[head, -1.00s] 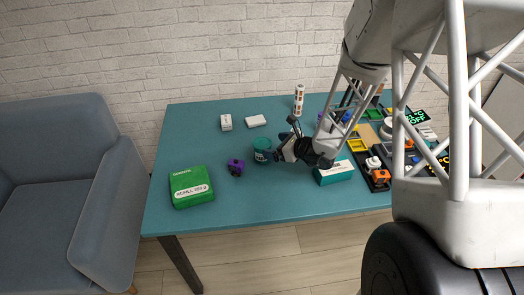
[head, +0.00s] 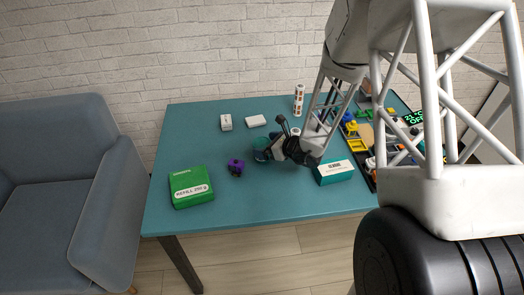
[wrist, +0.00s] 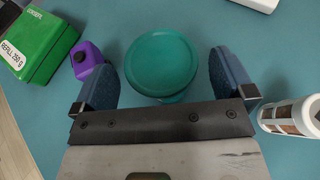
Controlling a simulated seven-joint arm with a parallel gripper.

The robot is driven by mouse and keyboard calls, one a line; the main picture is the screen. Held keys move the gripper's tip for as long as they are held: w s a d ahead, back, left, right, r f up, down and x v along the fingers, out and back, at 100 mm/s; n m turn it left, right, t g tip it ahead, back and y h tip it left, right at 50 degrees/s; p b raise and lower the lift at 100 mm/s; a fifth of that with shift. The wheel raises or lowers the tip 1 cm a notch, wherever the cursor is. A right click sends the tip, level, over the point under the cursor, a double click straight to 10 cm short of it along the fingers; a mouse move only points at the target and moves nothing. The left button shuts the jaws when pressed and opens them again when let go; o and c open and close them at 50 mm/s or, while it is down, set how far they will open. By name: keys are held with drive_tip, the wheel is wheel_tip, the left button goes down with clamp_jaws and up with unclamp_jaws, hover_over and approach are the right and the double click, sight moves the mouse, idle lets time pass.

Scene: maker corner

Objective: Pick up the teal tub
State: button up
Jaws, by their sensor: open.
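The teal tub (wrist: 161,64) stands upright on the teal table, its round lid facing the wrist camera. In the head view the tub (head: 262,144) is mostly hidden behind my gripper (head: 268,153). My gripper (wrist: 170,86) is open in the wrist view, with one blue-padded finger on each side of the tub. The near part of the tub lies between the fingers. A gap shows on both sides, wider on the right, and I see no finger pressing on it.
A purple object (head: 236,167) and a green refill box (head: 190,187) lie left of the tub. A teal-and-white box (head: 334,172) is at right. Two white items (head: 256,121) and a patterned cylinder (head: 298,100) stand behind.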

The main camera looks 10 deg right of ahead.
drive_tip(key=shift+x, duration=1.1)
drive_tip(key=c, duration=0.9)
drive_tip(key=shift+r, duration=0.15)
drive_tip(key=shift+r, duration=1.6)
drive_tip(key=s, duration=0.5)
drive_tip(key=s+d+r, duration=0.1)
drive_tip(key=s, duration=1)
drive_tip(key=shift+d+r, duration=0.25)
drive_tip(key=shift+d, duration=0.15)
